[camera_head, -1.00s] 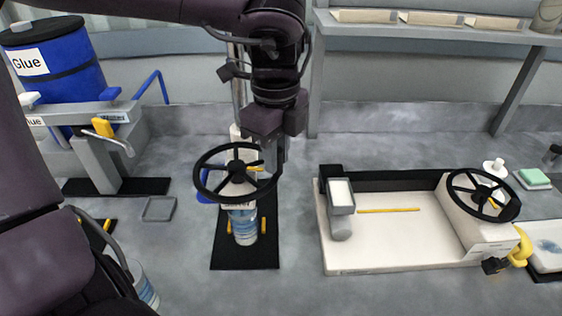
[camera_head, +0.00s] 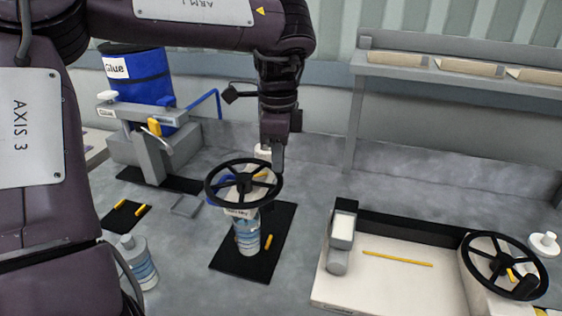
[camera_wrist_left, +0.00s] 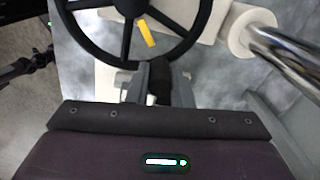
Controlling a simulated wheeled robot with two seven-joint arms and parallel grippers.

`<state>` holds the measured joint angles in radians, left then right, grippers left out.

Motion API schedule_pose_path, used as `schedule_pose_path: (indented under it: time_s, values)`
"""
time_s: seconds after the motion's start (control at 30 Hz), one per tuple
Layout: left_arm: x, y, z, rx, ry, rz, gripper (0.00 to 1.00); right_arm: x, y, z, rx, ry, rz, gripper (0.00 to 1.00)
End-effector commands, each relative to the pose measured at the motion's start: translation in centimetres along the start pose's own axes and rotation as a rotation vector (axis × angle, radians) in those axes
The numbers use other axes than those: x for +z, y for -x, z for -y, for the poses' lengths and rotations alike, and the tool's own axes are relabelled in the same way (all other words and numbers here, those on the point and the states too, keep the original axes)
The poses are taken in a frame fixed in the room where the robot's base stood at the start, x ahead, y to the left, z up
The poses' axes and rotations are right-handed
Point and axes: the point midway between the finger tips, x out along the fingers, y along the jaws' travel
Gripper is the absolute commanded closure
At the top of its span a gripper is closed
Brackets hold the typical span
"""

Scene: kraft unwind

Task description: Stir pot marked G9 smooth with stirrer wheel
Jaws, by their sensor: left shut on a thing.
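The black stirrer wheel (camera_head: 243,184) sits level above a clear pot with blue bands (camera_head: 248,236) on a dark mat. A label under the wheel is too small to read, and I cannot make out a G9 mark. My left gripper (camera_head: 278,157) reaches down to the wheel's far right edge and is shut on it. In the left wrist view the fingers (camera_wrist_left: 155,88) close on a black part at the rim of the wheel (camera_wrist_left: 128,50). A second pot (camera_head: 140,264) stands at lower left, partly behind my arm. My right gripper is not seen.
A blue glue drum (camera_head: 148,78) and grey dispenser stand at back left. A white tray (camera_head: 385,285) with a second black wheel (camera_head: 503,266) lies at right. A shelf (camera_head: 450,78) runs along the back right. Grey bench shows between mat and tray.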

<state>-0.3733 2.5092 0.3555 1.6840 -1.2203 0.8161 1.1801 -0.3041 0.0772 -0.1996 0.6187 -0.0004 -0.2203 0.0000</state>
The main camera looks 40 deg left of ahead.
Motion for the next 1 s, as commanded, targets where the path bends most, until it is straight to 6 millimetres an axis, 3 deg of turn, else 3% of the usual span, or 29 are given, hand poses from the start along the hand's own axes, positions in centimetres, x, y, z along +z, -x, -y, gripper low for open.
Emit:
schedule_pose_path:
  time_s: [0.17,0.7,0.73,0.9,1.0]
  values:
    - [0.2,0.0,0.5,-0.003,0.054,-0.001,1.0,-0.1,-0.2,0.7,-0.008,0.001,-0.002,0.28]
    - [0.4,0.1,0.6,-0.003,0.083,0.001,1.0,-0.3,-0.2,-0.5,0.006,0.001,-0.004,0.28]
    - [0.4,0.1,0.6,-0.004,0.083,0.001,0.79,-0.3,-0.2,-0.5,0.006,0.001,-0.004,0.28]
    - [0.3,0.0,0.6,-0.003,0.082,0.001,0.58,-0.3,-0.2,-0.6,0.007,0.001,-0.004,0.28]
    - [0.3,0.0,0.6,-0.002,0.081,0.001,0.58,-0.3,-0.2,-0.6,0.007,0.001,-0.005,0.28]
